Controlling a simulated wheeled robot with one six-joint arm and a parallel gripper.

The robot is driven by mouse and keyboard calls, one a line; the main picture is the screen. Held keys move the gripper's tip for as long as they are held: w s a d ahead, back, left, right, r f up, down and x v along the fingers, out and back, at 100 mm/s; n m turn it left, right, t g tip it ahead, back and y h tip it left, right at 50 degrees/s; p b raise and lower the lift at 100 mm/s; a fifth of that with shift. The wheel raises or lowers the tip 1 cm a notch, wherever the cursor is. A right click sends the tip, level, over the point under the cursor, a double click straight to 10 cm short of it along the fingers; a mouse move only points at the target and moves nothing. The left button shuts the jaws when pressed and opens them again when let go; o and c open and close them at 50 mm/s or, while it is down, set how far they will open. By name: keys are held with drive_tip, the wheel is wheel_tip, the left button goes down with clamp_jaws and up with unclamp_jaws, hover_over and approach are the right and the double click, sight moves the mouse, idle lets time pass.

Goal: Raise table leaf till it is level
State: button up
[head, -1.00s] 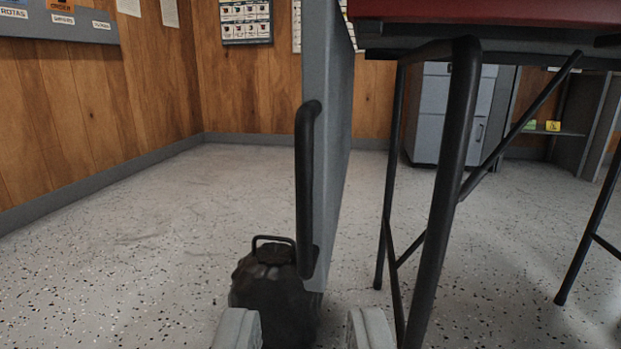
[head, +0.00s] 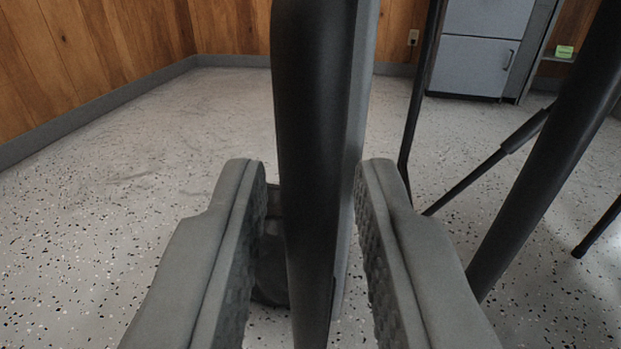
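The table leaf (head: 361,110) hangs upright and appears edge-on as a narrow grey strip. Its black bar handle (head: 308,120) runs vertically, very close, through the middle of the picture. My gripper (head: 312,172) is open, with one finger on each side of the handle. A narrow gap shows between the left finger and the handle. The right finger overlaps the leaf's edge in the picture; I cannot tell whether it touches the leaf. The table top is out of view.
Black table legs (head: 550,150) and a thin brace (head: 495,160) stand to the right. A dark lump (head: 271,275) on the floor is mostly hidden behind my left finger and the handle. A grey cabinet (head: 480,65) stands at the back. The speckled floor (head: 130,200) at left is clear.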

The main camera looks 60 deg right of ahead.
clamp_jaws()
drive_tip(key=w+a+r+m+h, duration=0.2)
drive_tip(key=w+a+r+m, duration=0.2)
drive_tip(key=w+m, duration=0.45)
drive_tip(key=w+r+m+g+h, duration=0.1)
drive_tip(key=w+r+m+g, duration=0.1)
drive_tip(key=r+m, duration=0.9)
drive_tip(key=shift+w+a+r+m+h, duration=0.2)
drive_tip(key=shift+w+a+m+h, duration=0.25)
drive_tip(key=shift+w, duration=0.15)
